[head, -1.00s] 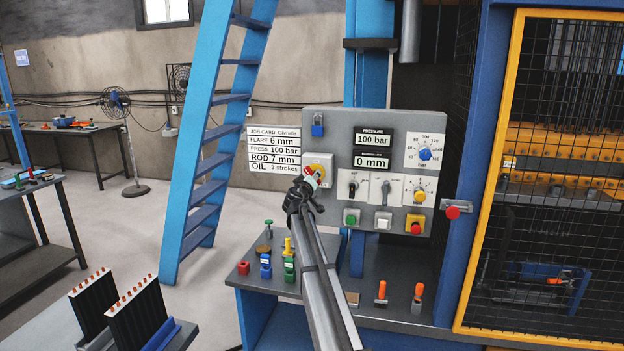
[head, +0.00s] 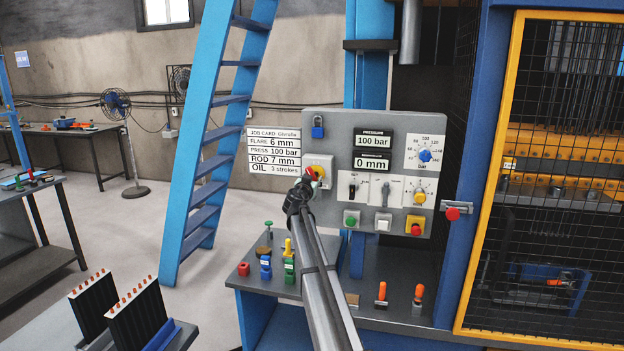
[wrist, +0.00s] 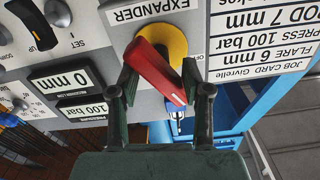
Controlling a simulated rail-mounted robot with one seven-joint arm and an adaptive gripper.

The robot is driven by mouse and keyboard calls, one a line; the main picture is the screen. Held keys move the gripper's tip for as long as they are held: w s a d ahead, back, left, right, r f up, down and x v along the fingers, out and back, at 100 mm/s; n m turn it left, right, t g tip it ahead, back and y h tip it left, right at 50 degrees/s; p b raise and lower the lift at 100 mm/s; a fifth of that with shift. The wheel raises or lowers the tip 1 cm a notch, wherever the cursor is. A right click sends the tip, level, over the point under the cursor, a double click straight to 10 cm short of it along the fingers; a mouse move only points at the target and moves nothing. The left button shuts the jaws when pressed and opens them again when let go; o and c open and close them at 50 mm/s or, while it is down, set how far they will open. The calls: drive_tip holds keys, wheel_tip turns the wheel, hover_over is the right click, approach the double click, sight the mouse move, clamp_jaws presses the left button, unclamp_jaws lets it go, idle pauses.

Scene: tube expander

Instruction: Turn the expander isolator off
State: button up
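The expander isolator is a red handle on a yellow round plate on the panel. In the head view its red handle (head: 312,173) shows just above my gripper (head: 299,195), which hides part of the switch. In the wrist view, which sees the panel upside down, the handle (wrist: 158,72) slants from upper left to lower right over the yellow plate (wrist: 174,43), below the EXPANDER label (wrist: 147,11). My gripper (wrist: 160,88) has its two fingers apart, one on each side of the handle. The right finger is close to the handle's end; contact is unclear.
A blue padlock (head: 317,127) hangs above the isolator. Small coloured parts stand on the bench below. A blue ladder (head: 205,160) is at left.

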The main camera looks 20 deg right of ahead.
sight(314, 176)
drive_tip(key=shift+w+d, duration=0.1)
drive_tip(key=shift+w+d+f+b, duration=0.1)
drive_tip(key=shift+w+d+b, duration=0.15)
drive_tip(key=shift+w+b, duration=0.25)
drive_tip(key=shift+b+x, duration=1.1)
drive_tip(key=shift+s, duration=0.1)
